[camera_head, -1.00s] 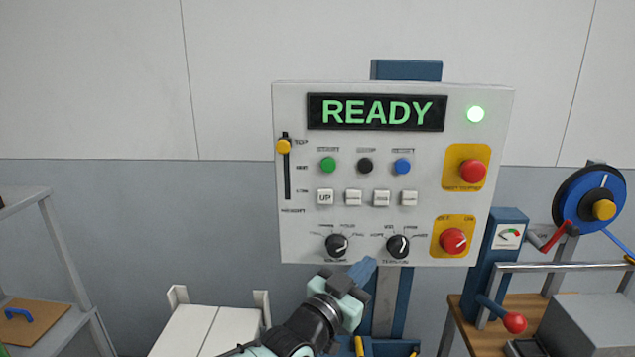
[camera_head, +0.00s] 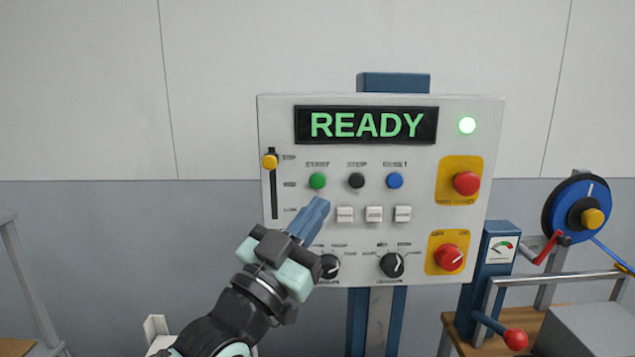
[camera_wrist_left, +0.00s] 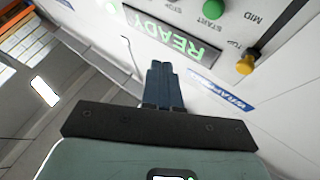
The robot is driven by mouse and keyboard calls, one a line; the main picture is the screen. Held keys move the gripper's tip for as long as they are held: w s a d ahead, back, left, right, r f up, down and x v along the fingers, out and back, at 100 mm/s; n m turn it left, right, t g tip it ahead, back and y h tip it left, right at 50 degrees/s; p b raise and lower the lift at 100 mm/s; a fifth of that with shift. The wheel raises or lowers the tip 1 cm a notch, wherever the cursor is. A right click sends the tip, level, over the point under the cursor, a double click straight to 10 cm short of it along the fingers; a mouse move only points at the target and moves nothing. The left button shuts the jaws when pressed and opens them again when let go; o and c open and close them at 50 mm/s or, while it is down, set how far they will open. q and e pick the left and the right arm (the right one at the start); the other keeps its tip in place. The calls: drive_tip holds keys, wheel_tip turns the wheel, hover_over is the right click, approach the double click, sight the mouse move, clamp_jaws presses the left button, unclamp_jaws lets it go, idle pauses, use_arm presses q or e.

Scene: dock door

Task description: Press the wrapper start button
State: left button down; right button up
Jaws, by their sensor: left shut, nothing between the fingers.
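The green start button (camera_head: 317,180) sits at the left of a row of three round buttons on the white control panel (camera_head: 480,130). The panel's display (camera_head: 366,125) reads READY in green. The start button also shows in the left wrist view (camera_wrist_left: 213,8), near the top edge. My left gripper (camera_head: 318,203) is shut and empty, its blue fingertips just below the green button in the head view. It covers the leftmost white key. I cannot tell how far the tips are from the panel. In the left wrist view the closed fingers (camera_wrist_left: 162,75) point toward the display.
Beside the start button are a black button (camera_head: 356,180) and a blue button (camera_head: 395,180). A yellow slider (camera_head: 270,161) is on the left. Two red controls on yellow plates, a mushroom button (camera_head: 467,183) and a knob (camera_head: 448,257), are at right. A machine with a blue wheel (camera_head: 575,210) stands farther right.

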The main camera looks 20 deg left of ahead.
sight(318, 181)
use_arm(q)
drive_tip(key=shift+w+a+p, duration=0.4)
drive_tip(key=shift+w+p, duration=0.6)
drive_tip(key=shift+w, duration=0.4)
drive_tip(key=shift+w+a+p, duration=0.4)
drive_tip(key=shift+w+p, duration=0.55)
drive_tip(key=shift+w, duration=0.45)
drive_tip(key=shift+w+a+p, duration=0.4)
drive_tip(key=shift+w+p, duration=0.6)
drive_tip(key=shift+w, duration=0.4)
drive_tip(key=shift+w+a, duration=0.1)
drive_tip(key=shift+w, duration=0.3)
drive_tip(key=shift+w+a+p, duration=0.15)
drive_tip(key=shift+w+p, duration=0.15)
drive_tip(key=shift+w, duration=0.15)
drive_tip(key=shift+s+f+b, duration=0.15)
drive_tip(key=shift+s+b, duration=0.3)
drive_tip(key=shift+b, duration=0.15)
drive_tip(key=shift+s+d+b, duration=0.25)
drive_tip(key=shift+s+b, duration=0.05)
drive_tip(key=shift+s, duration=0.15)
